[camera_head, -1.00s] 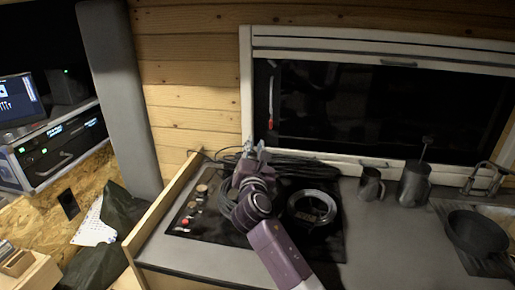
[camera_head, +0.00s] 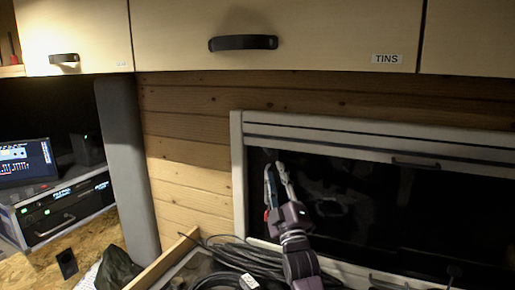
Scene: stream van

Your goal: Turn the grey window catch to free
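The grey window catch (camera_head: 267,198) hangs upright inside the left side of the dark window (camera_head: 370,205). A small red part shows at its lower end, and the rest is partly covered by my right gripper. My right gripper (camera_head: 276,168) reaches up from below in front of the catch. Its two fingers point upward with a gap between their tips, and it looks open. The fingers overlap the catch in the picture; I cannot tell whether they touch it or stand around it. My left gripper is not in view.
A white window frame (camera_head: 238,180) edges the pane. Overhead cupboards (camera_head: 300,35) with dark handles span the top, one labelled TINS. Coiled black cable (camera_head: 235,255) lies below the window. A grey upright panel (camera_head: 130,170) and electronics (camera_head: 65,210) stand at left.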

